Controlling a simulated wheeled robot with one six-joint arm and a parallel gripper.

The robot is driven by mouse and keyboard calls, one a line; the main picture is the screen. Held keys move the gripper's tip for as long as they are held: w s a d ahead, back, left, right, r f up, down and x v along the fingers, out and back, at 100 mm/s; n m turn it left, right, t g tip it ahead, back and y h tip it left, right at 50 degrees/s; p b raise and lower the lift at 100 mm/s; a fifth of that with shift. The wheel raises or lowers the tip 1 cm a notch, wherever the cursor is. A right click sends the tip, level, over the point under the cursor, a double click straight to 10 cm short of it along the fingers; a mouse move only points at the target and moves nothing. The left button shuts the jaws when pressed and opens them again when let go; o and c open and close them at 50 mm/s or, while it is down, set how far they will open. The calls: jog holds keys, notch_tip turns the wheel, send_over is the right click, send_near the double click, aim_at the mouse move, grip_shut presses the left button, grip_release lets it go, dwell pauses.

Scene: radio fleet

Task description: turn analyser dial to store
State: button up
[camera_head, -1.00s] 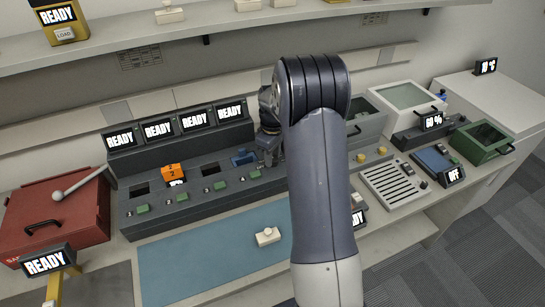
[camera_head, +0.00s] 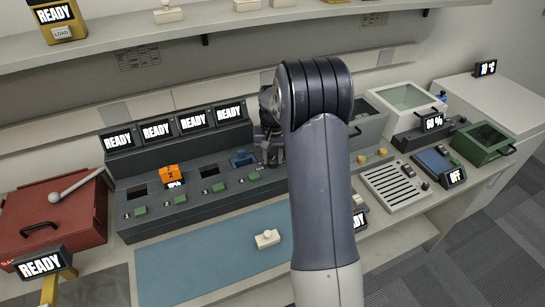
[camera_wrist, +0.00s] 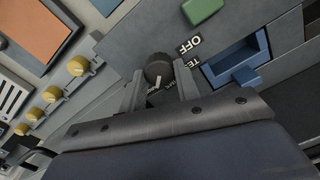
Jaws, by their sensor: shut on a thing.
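The dark round dial (camera_wrist: 158,68) sits between the two fingers of my gripper (camera_wrist: 160,86) in the wrist view. My gripper is shut on it. A pale pointer line on the dial's face points toward the bottom of that view. An OFF label and part of a second label beginning TE show to the right of the dial. Other lettering below it is partly hidden by my gripper. In the head view my gripper (camera_head: 273,148) is at the right end of the dark charger bank, and my arm hides the dial there.
The dark charger bank (camera_head: 190,218) has several READY screens, green buttons and an orange radio (camera_head: 170,173) in one bay. A blue piece (camera_wrist: 246,76) fills the bay near the dial. Yellow knobs (camera_wrist: 78,66) lie to the left. A blue mat (camera_head: 190,262) lies in front.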

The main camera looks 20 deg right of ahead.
aim_at(273, 159)
jog(key=m, duration=0.4)
jog(key=shift+m, duration=2.2)
jog(key=o, duration=1)
jog(key=shift+c, duration=0.2)
notch_tip(273, 159, up, 11)
jog(key=b, duration=0.1)
jog(key=shift+s+f, duration=0.1)
